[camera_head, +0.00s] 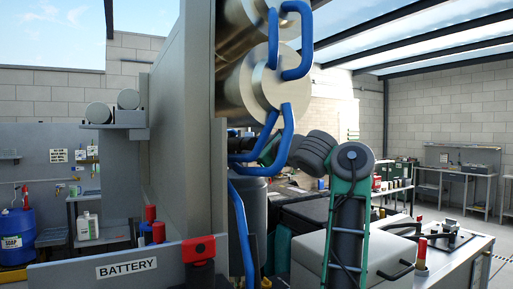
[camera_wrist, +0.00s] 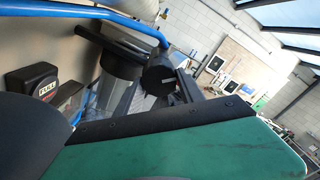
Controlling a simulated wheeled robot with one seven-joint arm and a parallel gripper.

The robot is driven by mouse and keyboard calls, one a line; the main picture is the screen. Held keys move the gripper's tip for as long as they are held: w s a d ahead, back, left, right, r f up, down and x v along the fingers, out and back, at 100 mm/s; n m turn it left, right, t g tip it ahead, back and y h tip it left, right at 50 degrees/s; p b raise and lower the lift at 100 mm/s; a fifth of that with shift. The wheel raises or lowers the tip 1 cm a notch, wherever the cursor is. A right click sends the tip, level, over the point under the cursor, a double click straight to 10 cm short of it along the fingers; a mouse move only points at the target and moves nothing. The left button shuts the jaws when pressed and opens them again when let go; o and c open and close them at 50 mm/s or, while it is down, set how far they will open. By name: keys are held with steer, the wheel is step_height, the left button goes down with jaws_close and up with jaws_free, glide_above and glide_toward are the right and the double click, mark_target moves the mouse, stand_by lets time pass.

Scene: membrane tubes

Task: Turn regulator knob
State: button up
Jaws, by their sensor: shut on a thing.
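In the wrist view, a dark round knob-like part (camera_wrist: 158,73) sits below the blue pipe, beside a pale cylinder with a dark cap (camera_wrist: 110,72). It looks like the regulator knob, but the view is tilted and partly blocked. My gripper (camera_wrist: 165,84) is at this part with its dark fingers closed on it. The green and black body of my gripper fills the bottom of the wrist view and hides the lower part of the contact. In the head view, my green and black arm reaches in behind the blue pipes, and my gripper's fingertips and the knob cannot be made out.
Blue pipes (camera_head: 243,230) and large metal cylinders (camera_head: 268,85) stand close to my arm. A grey panel (camera_head: 180,140) blocks the left. A dark box labelled FUEL (camera_wrist: 38,90) is near my gripper. A panel marked BATTERY (camera_head: 80,272) lies low at left.

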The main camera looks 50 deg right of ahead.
steer(key=shift+f, duration=0.15)
steer(key=o, duration=1.4)
steer(key=shift+c, duration=0.2)
steer(key=shift+s, duration=0.15)
steer(key=b+v, duration=0.2)
steer(key=v, duration=0.5)
steer(key=shift+s+b, duration=0.25)
steer(key=shift+b, duration=0.1)
